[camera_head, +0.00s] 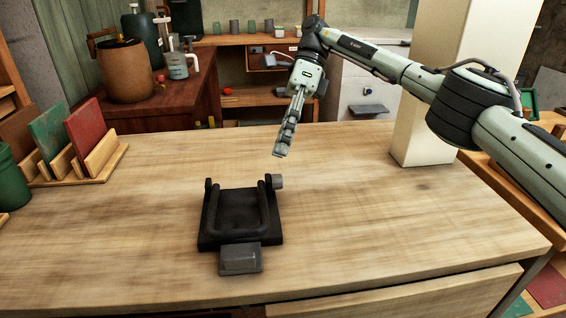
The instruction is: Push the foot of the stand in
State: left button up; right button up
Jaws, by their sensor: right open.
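A black stand (241,215) lies low on the wooden table, left of the middle. Its foot, a small grey block (240,259), sticks out from the stand's near edge over the table top. A small grey knob (277,181) shows at the stand's far right corner. My right gripper (281,153) hangs above the table behind and to the right of the stand, pointing down. It is open, holds nothing and is apart from the stand. My left gripper is not in view.
A wooden rack (96,160) with a green and a red board stands at the table's left. A pale post (425,110) rises at the back right. The table top (400,235) right of the stand is clear. The table's front edge lies a little in front of the foot.

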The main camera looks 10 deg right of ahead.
aim_at(243, 258)
jog(key=k, duration=2)
